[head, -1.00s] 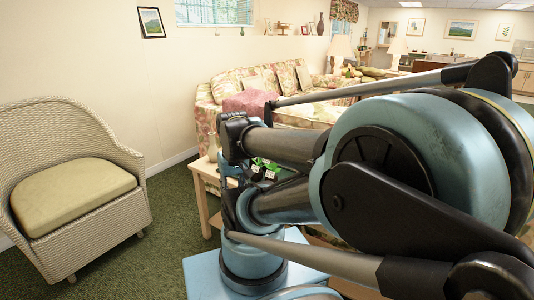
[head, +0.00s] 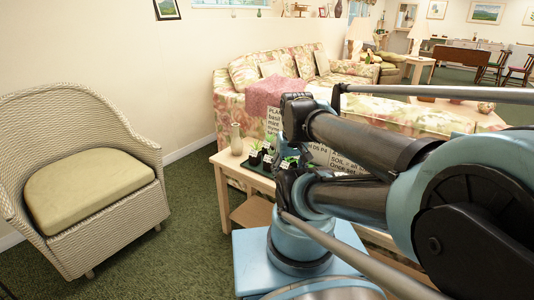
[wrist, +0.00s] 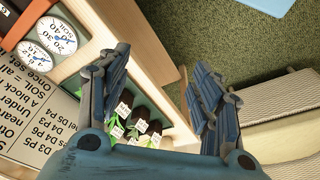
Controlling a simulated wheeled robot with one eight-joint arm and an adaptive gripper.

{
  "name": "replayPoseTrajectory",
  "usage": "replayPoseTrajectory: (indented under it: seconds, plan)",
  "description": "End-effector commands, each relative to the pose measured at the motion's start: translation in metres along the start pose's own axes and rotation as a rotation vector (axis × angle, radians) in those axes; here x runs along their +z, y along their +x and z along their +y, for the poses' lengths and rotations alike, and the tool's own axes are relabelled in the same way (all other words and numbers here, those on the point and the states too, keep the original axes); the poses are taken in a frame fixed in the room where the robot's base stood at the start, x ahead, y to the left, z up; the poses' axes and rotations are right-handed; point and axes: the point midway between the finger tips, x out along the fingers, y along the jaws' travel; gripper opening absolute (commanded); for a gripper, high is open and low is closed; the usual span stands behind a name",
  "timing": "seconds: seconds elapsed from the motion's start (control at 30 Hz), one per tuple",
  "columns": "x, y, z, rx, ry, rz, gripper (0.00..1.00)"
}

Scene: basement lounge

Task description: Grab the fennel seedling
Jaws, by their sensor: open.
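Several small green seedlings in black pots with white labels stand together on the side table; they show in the head view (head: 268,157) and in the wrist view (wrist: 140,119). The labels are too small to read, so I cannot tell which one is the fennel seedling. My gripper (wrist: 160,62) is open in the wrist view, with nothing between its fingers. The pots lie beyond it, partly behind the left finger and the palm. In the head view my arm hides part of the pot group.
The wooden side table (head: 228,165) also bears a pale vase (head: 236,140) and printed signs (head: 340,158). In the wrist view a large printed sign (wrist: 35,112) and two round dials (wrist: 57,35) lie left. A wicker chair (head: 85,185) and open green carpet are left; a floral sofa (head: 400,114) stands behind.

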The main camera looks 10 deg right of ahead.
Motion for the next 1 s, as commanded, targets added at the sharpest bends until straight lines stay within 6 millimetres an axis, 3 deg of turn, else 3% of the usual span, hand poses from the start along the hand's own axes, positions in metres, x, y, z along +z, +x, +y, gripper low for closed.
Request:
replayPoseTrajectory:
  seconds: [0.17, 0.53, 1.0]
  plan:
    - [-0.025, -0.011, 0.002, -0.016, -0.038, 0.003, 0.62]
    - [-0.102, -0.031, 0.002, -0.069, -0.176, 0.023, 0.62]
    - [-0.209, -0.028, 0.013, -0.13, -0.349, 0.066, 0.62]
